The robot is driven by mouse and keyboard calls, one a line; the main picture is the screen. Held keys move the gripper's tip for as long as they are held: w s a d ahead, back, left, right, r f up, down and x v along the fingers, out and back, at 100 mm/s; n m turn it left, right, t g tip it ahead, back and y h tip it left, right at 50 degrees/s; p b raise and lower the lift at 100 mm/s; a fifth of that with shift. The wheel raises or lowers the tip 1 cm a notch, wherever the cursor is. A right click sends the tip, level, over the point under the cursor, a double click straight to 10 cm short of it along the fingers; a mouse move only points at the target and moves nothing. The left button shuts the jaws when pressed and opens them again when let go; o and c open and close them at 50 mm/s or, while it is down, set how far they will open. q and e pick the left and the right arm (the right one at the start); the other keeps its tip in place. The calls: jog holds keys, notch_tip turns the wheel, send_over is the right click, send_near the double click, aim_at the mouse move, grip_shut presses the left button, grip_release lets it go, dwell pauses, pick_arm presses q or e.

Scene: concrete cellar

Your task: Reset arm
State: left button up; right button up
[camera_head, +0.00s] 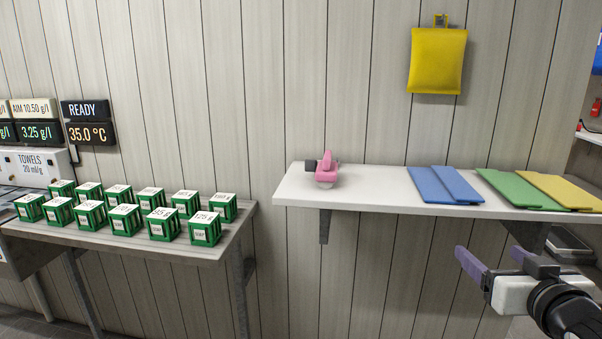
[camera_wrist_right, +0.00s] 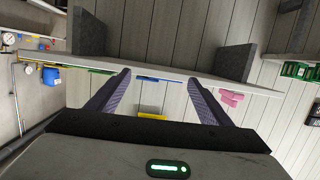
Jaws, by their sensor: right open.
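My right gripper (camera_head: 497,262) is at the lower right of the head view, in front of and below the wall shelf. Its two purple fingers are apart with nothing between them. In the right wrist view the fingers (camera_wrist_right: 160,97) are spread, with the shelf edge and wall beyond them. My left gripper is not in either view.
A white shelf (camera_head: 385,198) holds a pink device (camera_head: 327,172) and folded blue (camera_head: 445,185), green (camera_head: 520,190) and yellow cloths (camera_head: 567,191). A yellow pouch (camera_head: 437,60) hangs above. At left, a table (camera_head: 185,247) holds several green boxes (camera_head: 163,224). The shelf's middle is clear.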

jog(key=s+a+f+n+g+y, duration=0.1)
jog(key=s+a+f, duration=0.15)
jog(key=f, duration=0.45)
jog(key=s+a+f+n+g+y, duration=0.1)
jog(key=a+f, duration=0.2)
jog(key=f, duration=0.5)
jog(key=s+a+f+g+y, duration=0.1)
jog(key=s+a+f, duration=0.15)
jog(key=f, duration=0.45)
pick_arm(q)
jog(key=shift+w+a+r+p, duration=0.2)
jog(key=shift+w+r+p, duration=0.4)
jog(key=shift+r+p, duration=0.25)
pick_arm(e)
jog(key=s+a+f+n+g+y, duration=0.2)
jog(key=s+a+f+g, duration=0.1)
jog(key=s+a+f, duration=1)
jog(key=s+f, duration=0.2)
jog(key=s, duration=0.1)
jog(key=shift+s+a+f+y, duration=0.15)
jog(key=shift+s+f+y, duration=0.1)
jog(key=shift+f+y, duration=0.1)
